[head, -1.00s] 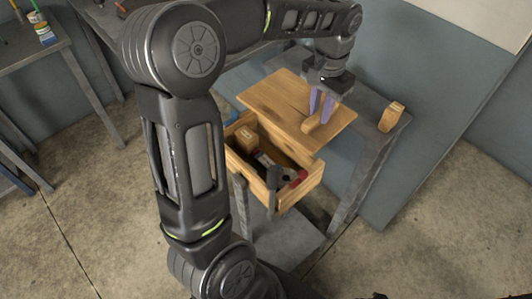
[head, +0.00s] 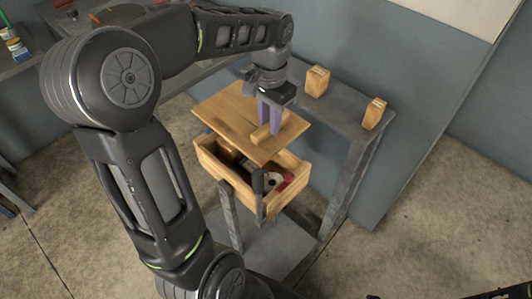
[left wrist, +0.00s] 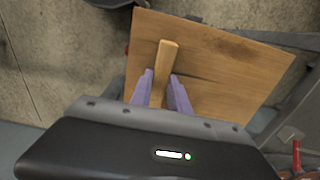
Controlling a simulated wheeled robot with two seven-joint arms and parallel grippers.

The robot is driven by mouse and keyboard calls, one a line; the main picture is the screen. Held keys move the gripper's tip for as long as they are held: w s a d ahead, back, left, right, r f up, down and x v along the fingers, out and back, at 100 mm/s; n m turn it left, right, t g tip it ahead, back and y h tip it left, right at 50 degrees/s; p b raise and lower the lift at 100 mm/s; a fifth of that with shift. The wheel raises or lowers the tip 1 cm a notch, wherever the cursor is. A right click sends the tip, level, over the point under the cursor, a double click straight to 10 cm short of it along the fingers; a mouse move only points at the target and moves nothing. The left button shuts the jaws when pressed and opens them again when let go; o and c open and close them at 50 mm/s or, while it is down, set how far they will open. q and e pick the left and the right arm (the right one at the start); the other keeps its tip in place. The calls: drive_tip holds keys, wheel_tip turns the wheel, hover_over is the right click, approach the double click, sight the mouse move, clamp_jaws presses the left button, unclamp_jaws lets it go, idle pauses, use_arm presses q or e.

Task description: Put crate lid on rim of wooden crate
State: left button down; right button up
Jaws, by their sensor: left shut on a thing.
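The crate lid (head: 228,112) is a flat wooden board with a bar handle (head: 262,134) on top. My left gripper (head: 270,122) is shut on that handle, with its purple fingers on either side of it. In the left wrist view the lid (left wrist: 222,75) lies under the fingers (left wrist: 160,88). The wooden crate (head: 226,172) is below the lid. The lid covers the back part of its opening and sits askew to it; the front part is open, showing dark and red items inside. I cannot tell whether the lid touches the rim. My right gripper is not seen.
The crate is at a grey table (head: 335,104). Two small wooden blocks stand on the table, one behind (head: 317,81) and one at the right (head: 374,113). A grey wall is close behind. Another table with bottles (head: 14,45) is at the far left.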

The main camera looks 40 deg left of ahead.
use_arm(q)
wheel_tip(320, 180, down, 8)
drive_tip(key=shift+f, duration=0.2)
wheel_tip(320, 180, down, 4)
drive_tip(key=shift+f, duration=0.15)
idle(0.3)
drive_tip(key=shift+f+b, duration=0.65)
drive_tip(key=c, duration=1.3)
unclamp_jaws()
drive_tip(key=shift+o, duration=0.2)
